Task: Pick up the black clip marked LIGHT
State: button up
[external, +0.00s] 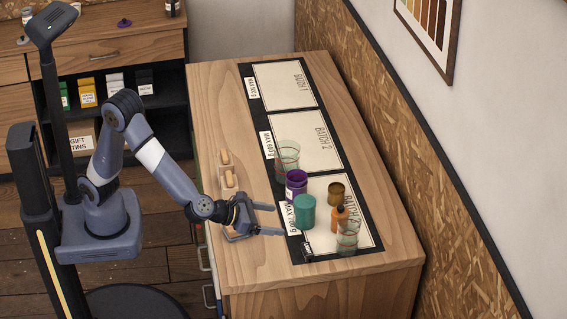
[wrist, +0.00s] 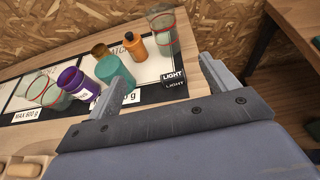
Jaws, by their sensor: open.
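The black clip marked LIGHT (wrist: 174,80) shows in the wrist view between my fingers, nearer the right one. It lies at the near edge of the third batch panel. In the external view a small dark shape that seems to be this clip (external: 307,246) sits by the panel's lower left corner. My gripper (external: 279,220) is open and empty, low over the counter's near side, its fingers pointing toward the panel. In the wrist view my gripper (wrist: 156,62) has its fingers wide apart. The left finger overlaps the teal canister (wrist: 116,70) in the picture.
On the batch strip stand the teal canister (external: 305,212), a purple jar (external: 296,186), a brown cup (external: 337,193), an orange bottle (external: 340,219) and glass tumblers (external: 348,237) (external: 287,156). Wooden-handled items (external: 228,178) lie left. The BATCH 1 panel (external: 285,85) is clear.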

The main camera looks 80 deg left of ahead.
send_near(304, 250)
jog(key=shift+p+x, duration=1.55)
jog(key=shift+x, duration=3.75)
jog(key=shift+s+a+f, duration=0.15)
jog(key=shift+c, duration=0.3)
jog(key=c, duration=1)
